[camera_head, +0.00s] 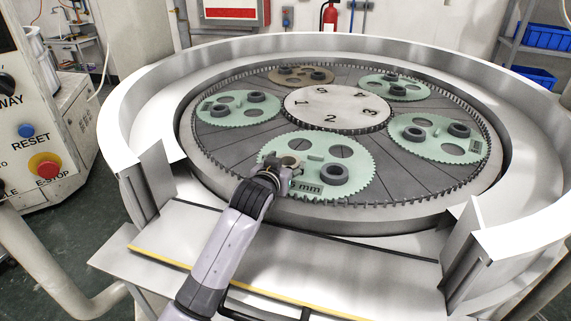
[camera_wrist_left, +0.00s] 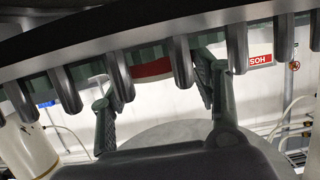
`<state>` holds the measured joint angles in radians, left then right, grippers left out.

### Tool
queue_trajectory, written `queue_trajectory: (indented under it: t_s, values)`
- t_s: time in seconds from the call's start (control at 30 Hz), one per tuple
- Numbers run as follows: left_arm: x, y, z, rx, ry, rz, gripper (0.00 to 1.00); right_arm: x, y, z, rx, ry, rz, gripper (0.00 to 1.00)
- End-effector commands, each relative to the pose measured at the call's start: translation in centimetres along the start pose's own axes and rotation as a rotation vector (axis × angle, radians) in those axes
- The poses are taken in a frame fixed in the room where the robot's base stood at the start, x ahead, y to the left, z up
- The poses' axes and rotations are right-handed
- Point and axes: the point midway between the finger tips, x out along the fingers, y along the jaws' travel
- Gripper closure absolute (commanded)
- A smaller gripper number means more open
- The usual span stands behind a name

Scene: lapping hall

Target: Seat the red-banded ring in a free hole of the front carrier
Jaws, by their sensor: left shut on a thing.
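The front carrier (camera_head: 355,186) is a pale green toothed disc marked with "mm" lettering, nearest me in the machine. A dark ring (camera_head: 335,174) sits on its right side. Two holes (camera_head: 303,144) (camera_head: 341,149) at its back show empty. My left gripper (camera_head: 280,172) is over the carrier's left front part, shut on the red-banded ring. The ring's red band (camera_wrist_left: 152,69) shows between the two fingers in the left wrist view, partly behind the pins. In the head view the gripper mostly hides the ring, and I cannot tell its height over the carrier. My right gripper is not in view.
Other carriers (camera_head: 240,112) with dark rings lie around the numbered centre hub (camera_head: 335,107). A row of upright pins (camera_wrist_left: 180,62) edges the plate. The raised silver rim (camera_head: 140,110) surrounds it, with a gap at the front. A control box (camera_head: 45,140) stands at left.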

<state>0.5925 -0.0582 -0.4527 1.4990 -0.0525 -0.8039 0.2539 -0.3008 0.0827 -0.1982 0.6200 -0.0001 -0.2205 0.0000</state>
Motion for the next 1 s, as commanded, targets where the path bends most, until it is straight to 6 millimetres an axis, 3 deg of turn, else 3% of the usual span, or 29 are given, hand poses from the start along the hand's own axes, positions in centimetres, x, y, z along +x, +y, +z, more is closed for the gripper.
queue_trajectory:
  t_s: [0.4, 0.43, 0.7, 1.0]
  values:
    - [0.4, 0.1, 1.9, -0.005, -0.020, 0.000, 0.79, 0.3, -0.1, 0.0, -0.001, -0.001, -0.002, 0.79]
    - [0.5, 0.1, 2.1, -0.005, -0.023, 0.000, 0.41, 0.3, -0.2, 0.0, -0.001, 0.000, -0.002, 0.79]
    - [0.5, 0.0, 2.1, -0.006, -0.024, 0.000, 0.23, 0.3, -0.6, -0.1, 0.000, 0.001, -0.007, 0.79]
    - [0.5, -0.2, 2.1, -0.006, -0.024, -0.003, 0.23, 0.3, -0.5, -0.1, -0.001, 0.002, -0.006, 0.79]
